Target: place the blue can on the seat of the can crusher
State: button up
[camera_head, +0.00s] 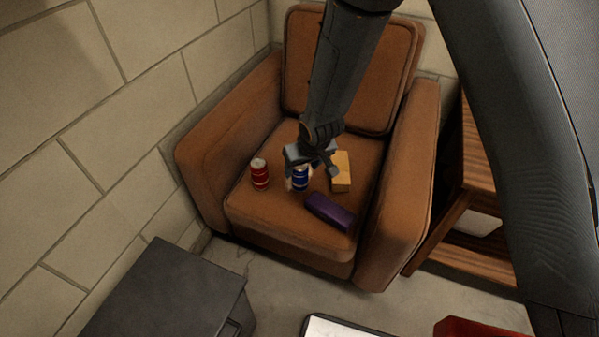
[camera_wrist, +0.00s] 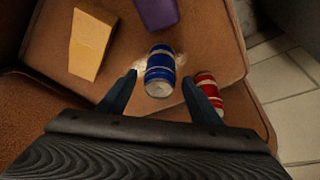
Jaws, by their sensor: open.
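The blue can (camera_head: 300,181) stands on the seat of a brown armchair, partly hidden by my gripper in the head view. In the wrist view the blue can (camera_wrist: 159,72) shows just ahead of and between the two fingertips. My gripper (camera_head: 306,166) is above the can and open, with a finger on each side; the wrist view shows its fingertips (camera_wrist: 158,78) apart with no contact visible. I see no can crusher that I can identify in either view.
A red can (camera_head: 259,173) stands left of the blue can. A yellow block (camera_head: 341,171) and a purple block (camera_head: 330,212) lie to the right. The armchair (camera_head: 408,160) has raised arms and a back. A dark box (camera_head: 165,290) and wooden shelves (camera_head: 470,210) stand nearby.

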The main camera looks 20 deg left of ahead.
jog(key=shift+p+v, duration=0.6)
jog(key=shift+v, duration=1.8)
